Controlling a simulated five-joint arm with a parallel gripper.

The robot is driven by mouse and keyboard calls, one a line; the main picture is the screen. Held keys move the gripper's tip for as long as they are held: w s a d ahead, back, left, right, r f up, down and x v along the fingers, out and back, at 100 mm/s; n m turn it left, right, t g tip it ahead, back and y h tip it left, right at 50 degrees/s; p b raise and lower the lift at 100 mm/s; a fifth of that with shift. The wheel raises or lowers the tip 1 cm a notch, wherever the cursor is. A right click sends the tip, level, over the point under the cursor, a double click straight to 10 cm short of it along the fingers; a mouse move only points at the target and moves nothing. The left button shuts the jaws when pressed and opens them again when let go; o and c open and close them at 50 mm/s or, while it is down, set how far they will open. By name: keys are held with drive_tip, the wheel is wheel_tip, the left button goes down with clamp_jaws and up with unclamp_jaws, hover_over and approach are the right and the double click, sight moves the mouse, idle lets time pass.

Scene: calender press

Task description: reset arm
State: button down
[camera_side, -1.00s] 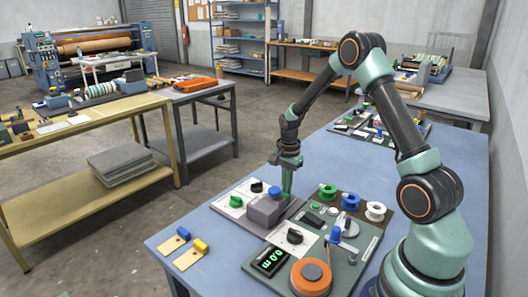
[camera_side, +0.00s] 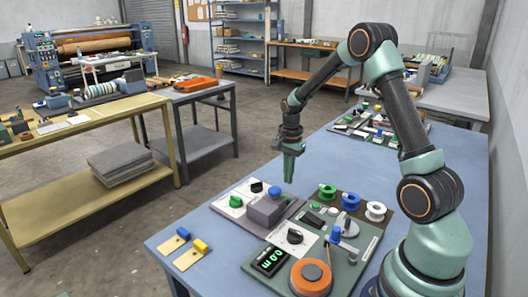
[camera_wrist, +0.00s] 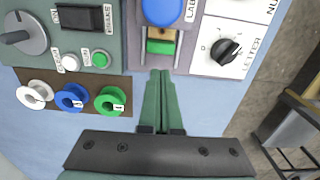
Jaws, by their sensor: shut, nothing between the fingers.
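My gripper (camera_side: 288,178) hangs pointing down above the blue table (camera_side: 345,180), behind the grey block (camera_side: 264,209) of the control panel. Its green fingers are shut together with nothing between them. In the wrist view the closed fingers (camera_wrist: 158,97) point toward a slot with a green piece (camera_wrist: 160,46) below a blue button (camera_wrist: 163,11). The fingers stand clear of the panel in the side view.
Green, blue and white spools (camera_side: 350,201) stand to the right of the block. Nearby are a black knob (camera_side: 295,236), a green-lit display (camera_side: 269,260) and an orange disc (camera_side: 311,277). Two tagged pieces lie at the front left.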

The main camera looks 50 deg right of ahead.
drive_tip(key=s+a+r+n+t, duration=0.2)
drive_tip(key=s+a+r+n, duration=0.4)
drive_tip(key=a+r+n, duration=0.3)
drive_tip(key=s+a+r+n+t, duration=0.3)
drive_tip(key=s+a+r+n, duration=0.3)
drive_tip(key=a+r+n, duration=0.2)
drive_tip(key=shift+a+r+n+t, duration=0.35)
drive_tip(key=shift+a+r, duration=0.3)
drive_tip(key=shift+a, duration=0.4)
